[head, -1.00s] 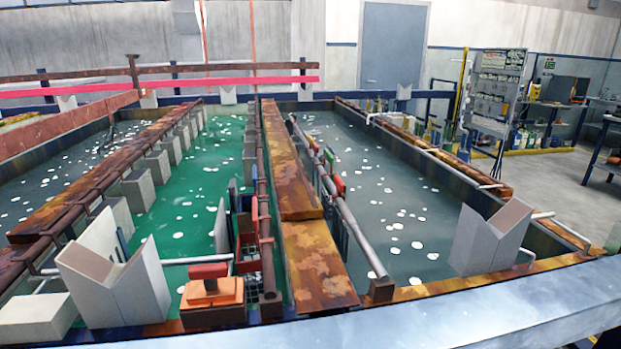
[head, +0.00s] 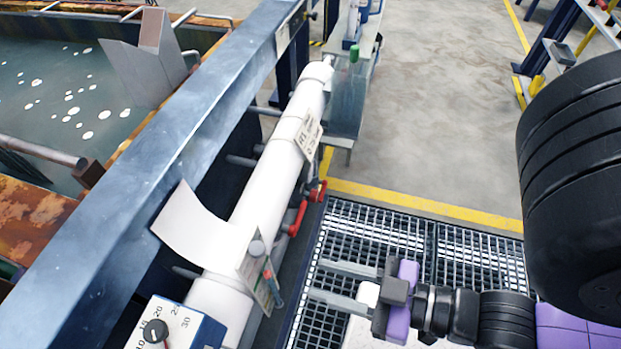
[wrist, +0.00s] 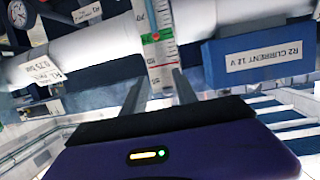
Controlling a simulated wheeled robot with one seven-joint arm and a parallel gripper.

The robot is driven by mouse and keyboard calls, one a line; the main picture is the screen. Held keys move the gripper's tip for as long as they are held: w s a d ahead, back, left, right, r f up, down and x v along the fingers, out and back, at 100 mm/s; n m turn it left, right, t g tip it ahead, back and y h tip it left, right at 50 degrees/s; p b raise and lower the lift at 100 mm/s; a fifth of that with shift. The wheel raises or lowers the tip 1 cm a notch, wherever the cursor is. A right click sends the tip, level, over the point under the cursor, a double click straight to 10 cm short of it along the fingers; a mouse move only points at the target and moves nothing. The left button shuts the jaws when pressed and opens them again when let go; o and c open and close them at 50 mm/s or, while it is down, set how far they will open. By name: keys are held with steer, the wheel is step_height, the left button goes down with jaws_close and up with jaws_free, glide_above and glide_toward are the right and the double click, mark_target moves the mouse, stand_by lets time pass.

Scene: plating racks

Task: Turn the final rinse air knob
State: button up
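My gripper (head: 317,280) is open and empty, its two fingers apart and pointing left toward a white pipe (head: 262,195). In the wrist view the gripper (wrist: 159,76) points at a scale strip with a green and red marker (wrist: 156,37) on the pipe. A black dial knob (head: 155,331) with numbers 10, 20, 30 sits on a blue and white box at the lower left of the head view; its name is not readable. No knob in view is legibly marked final rinse air. A small tag (wrist: 40,68) reads about 0.75 bar.
Red levers (head: 297,218) hang beside the pipe. A blue box (wrist: 263,60) labelled R2 CURRENT 12 V is right of the fingers in the wrist view. A steel tank rail (head: 190,130) runs behind the pipe. Grating (head: 390,230) lies below; floor is open at upper right.

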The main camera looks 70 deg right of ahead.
step_height(320, 180, down, 21)
steer(key=b, duration=1.8)
steer(key=m+g+h+b, duration=1)
steer(key=m+h, duration=0.6)
steer(key=h, duration=0.6)
glide_toward(314, 196)
steer(key=w+d+f+g, duration=0.1)
steer(key=w, duration=0.1)
steer(key=d+r+m+g, duration=0.1)
steer(key=d+r, duration=0.3)
steer(key=d, duration=0.8)
steer(key=shift+w+r+g+h, duration=0.3)
steer(key=shift+w+g, duration=0.1)
steer(key=shift+g, duration=0.2)
